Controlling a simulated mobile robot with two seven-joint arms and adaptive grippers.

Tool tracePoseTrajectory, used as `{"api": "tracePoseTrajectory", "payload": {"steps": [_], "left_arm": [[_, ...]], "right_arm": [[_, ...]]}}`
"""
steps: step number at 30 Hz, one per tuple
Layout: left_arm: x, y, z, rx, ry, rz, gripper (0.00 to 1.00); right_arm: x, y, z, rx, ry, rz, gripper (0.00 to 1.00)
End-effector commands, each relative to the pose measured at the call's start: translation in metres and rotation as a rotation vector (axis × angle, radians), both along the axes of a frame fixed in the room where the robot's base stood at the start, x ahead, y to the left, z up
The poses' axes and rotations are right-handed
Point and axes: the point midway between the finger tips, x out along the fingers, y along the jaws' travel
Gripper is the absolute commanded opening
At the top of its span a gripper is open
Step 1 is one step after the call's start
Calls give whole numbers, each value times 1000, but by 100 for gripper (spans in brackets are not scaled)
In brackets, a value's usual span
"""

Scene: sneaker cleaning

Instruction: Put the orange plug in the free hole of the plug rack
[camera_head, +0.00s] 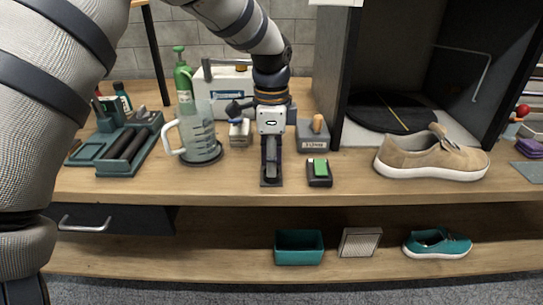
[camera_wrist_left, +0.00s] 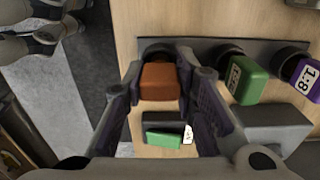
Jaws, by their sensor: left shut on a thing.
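The orange plug (camera_wrist_left: 160,80), a brownish-orange block, is between the fingers of my left gripper (camera_wrist_left: 160,92), which is shut on it. The gripper also shows in the head view (camera_head: 271,176), pointing down near the table's front. The plug rack is a dark strip (camera_wrist_left: 200,45) in the left wrist view. A green plug (camera_wrist_left: 247,80) and a purple plug (camera_wrist_left: 304,78) stand in it. A dark round hole (camera_wrist_left: 157,52) shows partly behind the orange plug, at the rack's left end. I cannot tell whether the plug's lower end is in the hole. My right gripper is not in view.
A black block with a green top (camera_head: 319,172) lies right of the gripper, with a grey box (camera_head: 313,136) behind it. A clear jug (camera_head: 198,140) stands left. A tan sneaker (camera_head: 430,160) stands right. Table front is mostly clear.

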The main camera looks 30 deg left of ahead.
Motion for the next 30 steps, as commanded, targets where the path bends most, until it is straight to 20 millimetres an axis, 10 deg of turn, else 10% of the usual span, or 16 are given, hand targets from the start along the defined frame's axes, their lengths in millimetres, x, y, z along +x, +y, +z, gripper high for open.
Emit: {"api": "tracePoseTrajectory", "payload": {"steps": [2, 3, 6, 17, 30], "left_arm": [[0, 0, -2, 0, 0, 0, 1], [0, 0, -2, 0, 0, 0, 30], [0, 0, -2, 0, 0, 0, 49], [1, 0, 6, 0, -4, 0, 49], [1, 0, 108, 1, -3, -1, 49]], "right_arm": [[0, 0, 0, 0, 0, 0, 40], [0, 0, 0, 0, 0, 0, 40], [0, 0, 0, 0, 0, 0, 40], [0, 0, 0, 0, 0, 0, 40], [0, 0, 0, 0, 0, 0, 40]]}}
